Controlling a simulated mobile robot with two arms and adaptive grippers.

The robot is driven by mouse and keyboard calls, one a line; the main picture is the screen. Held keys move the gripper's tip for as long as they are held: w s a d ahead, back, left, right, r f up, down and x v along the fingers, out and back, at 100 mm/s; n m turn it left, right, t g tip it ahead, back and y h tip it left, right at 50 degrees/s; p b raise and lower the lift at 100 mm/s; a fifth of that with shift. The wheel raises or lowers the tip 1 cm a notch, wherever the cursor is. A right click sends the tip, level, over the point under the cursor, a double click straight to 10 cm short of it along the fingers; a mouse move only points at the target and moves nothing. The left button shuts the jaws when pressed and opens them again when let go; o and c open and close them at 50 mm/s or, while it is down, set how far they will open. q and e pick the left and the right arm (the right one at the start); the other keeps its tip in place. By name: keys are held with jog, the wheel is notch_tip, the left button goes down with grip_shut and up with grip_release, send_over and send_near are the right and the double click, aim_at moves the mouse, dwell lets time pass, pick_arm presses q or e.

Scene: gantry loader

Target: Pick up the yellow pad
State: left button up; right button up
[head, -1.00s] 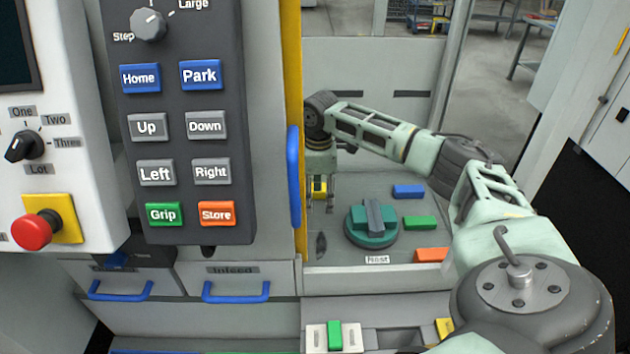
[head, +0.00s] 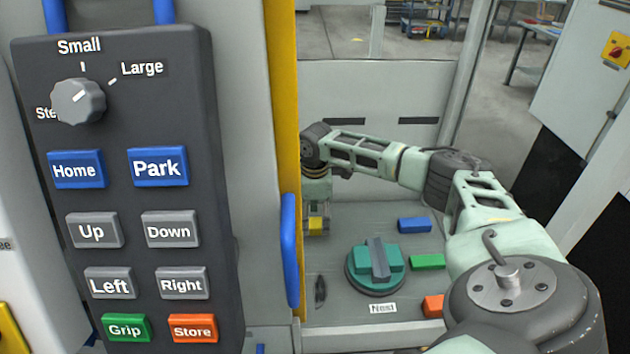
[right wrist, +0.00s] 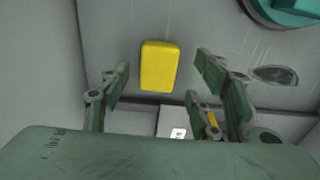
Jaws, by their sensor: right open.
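The yellow pad (right wrist: 160,66) lies on the grey deck inside the loader; in the right wrist view it sits between and just beyond the spread fingers. My right gripper (right wrist: 165,85) is open and empty, with clear space on both sides of the pad. In the head view the right gripper (head: 316,228) points down near the yellow post, and the pad (head: 315,224) shows only partly behind its fingers. My left gripper does not show.
A teal round fixture (head: 374,268) stands on the deck behind the Nest label. Blue (head: 414,225), green (head: 427,262) and orange (head: 433,306) pads lie to its right. A yellow post (head: 286,120) with a blue handle (head: 290,250) and a button panel (head: 130,200) stand left.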

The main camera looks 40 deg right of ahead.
aim_at(315, 222)
notch_tip(315, 222, down, 3)
jog(key=shift+d+r, duration=0.15)
jog(key=shift+r, duration=0.05)
jog(key=shift+w+f, duration=0.1)
jog(key=shift+f, duration=0.25)
jog(key=shift+r, duration=0.1)
jog(key=shift+c, duration=0.4)
jog(key=c, duration=0.9)
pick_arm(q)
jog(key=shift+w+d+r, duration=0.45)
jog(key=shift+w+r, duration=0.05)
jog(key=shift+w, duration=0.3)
pick_arm(e)
jog(key=shift+c, duration=0.2)
